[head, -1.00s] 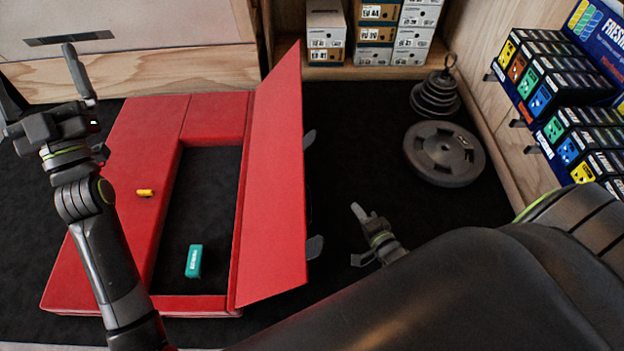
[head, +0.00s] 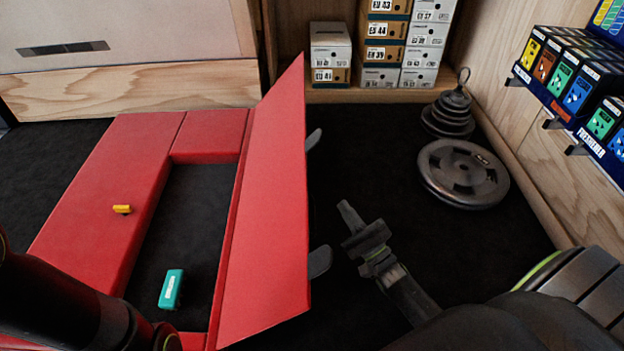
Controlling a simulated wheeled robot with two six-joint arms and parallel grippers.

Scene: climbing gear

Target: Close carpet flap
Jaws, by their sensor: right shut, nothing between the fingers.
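The red flap (head: 268,210) stands raised, tilted steeply along the right side of a red padded mat frame (head: 92,223). Two dark grey tabs stick out from the flap's right side, one far (head: 313,139) and one near (head: 320,262). The frame's dark opening (head: 200,215) is uncovered to the left of the flap. My right gripper (head: 345,212) is shut and empty, just right of the flap and apart from it. Of my left arm only dark links show at the lower left; its gripper is out of view.
A teal box (head: 171,289) lies in the opening, and a small yellow piece (head: 122,209) lies on the frame. Weight plates (head: 462,174) and a stacked weight (head: 449,112) stand at right. Shoe boxes (head: 391,50) and a shelf of coloured boxes (head: 580,85) line the walls.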

